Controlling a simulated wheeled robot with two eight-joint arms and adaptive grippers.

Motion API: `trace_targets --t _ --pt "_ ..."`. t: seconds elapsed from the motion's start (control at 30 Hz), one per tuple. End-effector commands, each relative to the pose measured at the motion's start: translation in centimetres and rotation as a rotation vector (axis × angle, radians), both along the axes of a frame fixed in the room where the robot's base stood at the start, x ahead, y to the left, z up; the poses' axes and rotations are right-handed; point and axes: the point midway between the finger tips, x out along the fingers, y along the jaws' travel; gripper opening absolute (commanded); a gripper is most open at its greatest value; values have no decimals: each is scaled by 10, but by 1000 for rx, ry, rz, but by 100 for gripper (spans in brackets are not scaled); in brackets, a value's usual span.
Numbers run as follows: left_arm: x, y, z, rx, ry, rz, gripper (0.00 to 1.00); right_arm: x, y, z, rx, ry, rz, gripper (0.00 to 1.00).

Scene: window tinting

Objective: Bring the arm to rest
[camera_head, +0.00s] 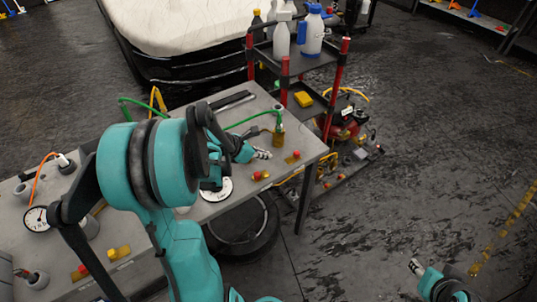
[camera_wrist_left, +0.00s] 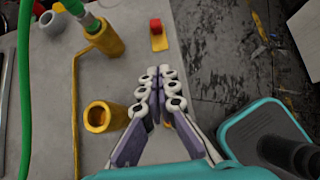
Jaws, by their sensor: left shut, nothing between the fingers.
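My left arm comes in from the left in the head view and covers part of the grey table (camera_head: 228,118). My left gripper (camera_head: 263,154) is over the table near its right end, with nothing held. In the left wrist view its fingers (camera_wrist_left: 160,74) are closed together and empty, above the grey tabletop (camera_wrist_left: 55,125). My right gripper (camera_head: 416,266) shows small at the lower right of the head view, over the floor. Its jaws are too small to judge.
A brass fitting with a green hose (camera_wrist_left: 104,40) and an open brass socket (camera_wrist_left: 104,117) stand left of the fingers. A red button (camera_wrist_left: 155,26) lies ahead. A cart with bottles (camera_head: 300,60) stands behind the table. Floor (camera_head: 430,150) at right is clear.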

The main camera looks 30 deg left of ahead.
Motion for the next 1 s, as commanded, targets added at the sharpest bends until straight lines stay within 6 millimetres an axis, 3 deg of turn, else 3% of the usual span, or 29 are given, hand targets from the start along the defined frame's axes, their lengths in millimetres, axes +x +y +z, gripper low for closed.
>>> trace_targets --t 0.57,0.77,1.0 --pt "-1 -5 2 32 -5 -31 0 0 0 -1 0 0 0 40" --pt "-16 -56 20 359 -52 -371 0 0 0 -7 0 0 0 40" --pt "-66 -129 43 976 -170 -1078 0 0 0 -15 0 0 0 40"
